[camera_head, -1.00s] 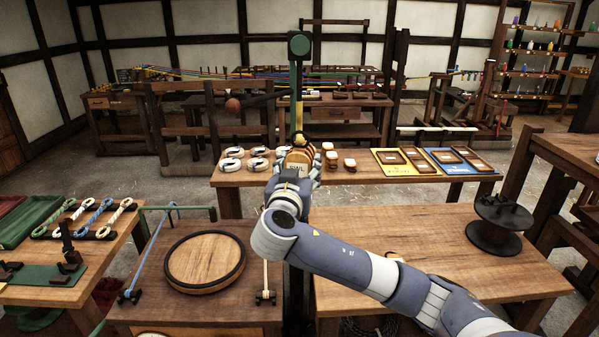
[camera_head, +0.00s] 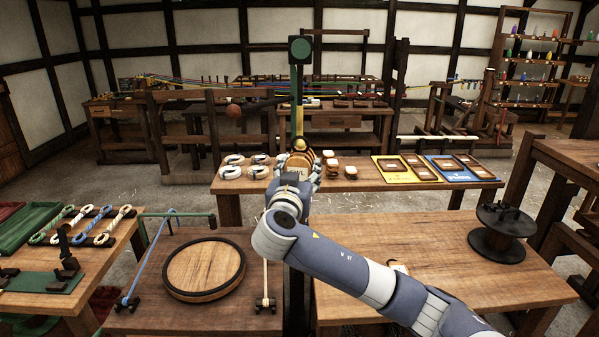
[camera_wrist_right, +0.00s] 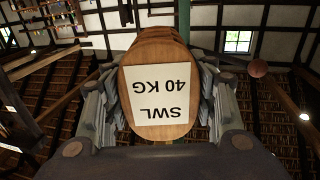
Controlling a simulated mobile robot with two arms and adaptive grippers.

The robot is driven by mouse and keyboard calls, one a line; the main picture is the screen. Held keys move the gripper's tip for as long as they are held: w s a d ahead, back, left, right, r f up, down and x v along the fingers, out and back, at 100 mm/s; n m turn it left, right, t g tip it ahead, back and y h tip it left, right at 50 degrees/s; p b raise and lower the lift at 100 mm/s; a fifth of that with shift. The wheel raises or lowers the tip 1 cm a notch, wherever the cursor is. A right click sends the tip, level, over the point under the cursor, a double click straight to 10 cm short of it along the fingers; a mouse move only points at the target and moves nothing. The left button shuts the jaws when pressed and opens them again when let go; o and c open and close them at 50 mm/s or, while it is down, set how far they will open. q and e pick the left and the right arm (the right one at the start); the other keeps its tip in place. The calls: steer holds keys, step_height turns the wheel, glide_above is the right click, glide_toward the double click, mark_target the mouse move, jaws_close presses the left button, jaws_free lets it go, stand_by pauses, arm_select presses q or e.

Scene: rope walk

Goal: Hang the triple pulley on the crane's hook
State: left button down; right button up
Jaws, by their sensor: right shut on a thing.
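The triple pulley is a wooden block with a white SWL 40 KG label; it shows large in the right wrist view (camera_wrist_right: 160,92) and partly in the head view (camera_head: 297,174). My right gripper (camera_head: 298,170) is shut on it, with fingers on both sides of the block. The crane is a tall green post (camera_head: 299,95) with a round green head, standing behind the pulley in the head view. A small yellow part (camera_head: 300,144) shows just above the block. I cannot make out the crane's hook clearly, nor whether it touches the pulley. My left gripper is out of view.
The far bench (camera_head: 235,187) carries white rope coils, small blocks and yellow and blue trays. A round wooden disc (camera_head: 204,266) lies on the near left table. A dark spool (camera_head: 502,232) stands on the right table, whose middle is mostly clear.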

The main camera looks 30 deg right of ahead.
steer(key=shift+r, duration=0.1)
steer(key=o, duration=1.6)
steer(key=shift+s, duration=0.1)
